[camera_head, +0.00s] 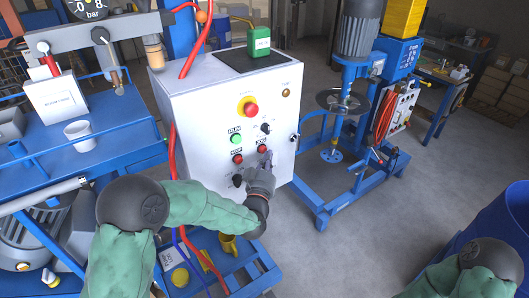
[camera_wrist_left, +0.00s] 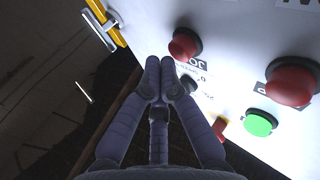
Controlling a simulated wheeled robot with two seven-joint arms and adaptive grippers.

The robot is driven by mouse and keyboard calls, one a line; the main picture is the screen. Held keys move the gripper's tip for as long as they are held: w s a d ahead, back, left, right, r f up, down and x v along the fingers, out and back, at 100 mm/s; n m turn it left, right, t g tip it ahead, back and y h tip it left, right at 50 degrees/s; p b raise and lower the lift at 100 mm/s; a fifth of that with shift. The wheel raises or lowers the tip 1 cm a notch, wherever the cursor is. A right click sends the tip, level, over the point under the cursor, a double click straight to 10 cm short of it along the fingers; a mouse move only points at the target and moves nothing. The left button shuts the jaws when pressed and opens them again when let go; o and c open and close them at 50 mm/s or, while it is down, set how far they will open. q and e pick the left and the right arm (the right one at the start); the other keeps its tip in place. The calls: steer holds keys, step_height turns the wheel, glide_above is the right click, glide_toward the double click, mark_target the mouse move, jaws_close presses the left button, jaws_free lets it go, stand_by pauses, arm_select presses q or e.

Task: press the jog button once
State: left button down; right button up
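The control box (camera_head: 205,92) has a white front panel, also close up in the left wrist view (camera_wrist_left: 300,150). The jog button (camera_head: 262,149) is a round red button under a label. In the left wrist view the jog button (camera_wrist_left: 184,44) has a black collar, with a partly covered "JO…" label beside it. My left gripper (camera_head: 267,160) is in front of the panel, just below the jog button. In the left wrist view its fingertips (camera_wrist_left: 160,72) are together and empty, beside the button with a small gap in the picture. My right gripper is out of view; only its arm shows.
A green button (camera_head: 236,138), red stop button (camera_head: 238,158), black knob (camera_head: 266,128) and emergency stop (camera_head: 250,110) are close by on the panel. A red hose (camera_head: 173,150) runs along the box's left side. The blue mixer stand (camera_head: 320,190) is at right.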

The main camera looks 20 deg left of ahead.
arm_select(q)
steer(key=shift+s+d, duration=0.25)
steer(key=shift+d, duration=0.05)
steer(key=s+d, duration=0.1)
steer(key=d, duration=0.1)
steer(key=s+d+b, duration=0.1)
steer(key=s+d, duration=0.1)
stand_by(0.6)
stand_by(0.6)
steer(key=s+d+f+g+h+b, duration=0.1)
steer(key=s+f+g+b, duration=0.15)
steer(key=f, duration=0.85)
steer(key=s+d+f+m+g+h+b, duration=0.15)
steer(key=f+g, duration=0.25)
steer(key=f, duration=0.7)
steer(key=s+f+g+h+b, duration=0.1)
steer(key=s+f+g+h, duration=0.15)
steer(key=f, duration=0.95)
steer(key=s+d+f+g+b, duration=0.1)
steer(key=s+f+g+b, duration=0.1)
steer(key=s+f+g, duration=0.3)
steer(key=s+d+f+g+h+b, duration=0.1)
steer(key=s+f+g, duration=0.4)
steer(key=s+f, duration=0.9)
steer(key=s+d+b, duration=0.1)
steer(key=s, duration=0.3)
steer(key=shift+d+f+n+b, duration=0.25)
steer(key=shift+d+n+b, duration=0.05)
steer(key=shift+n+b, duration=0.1)
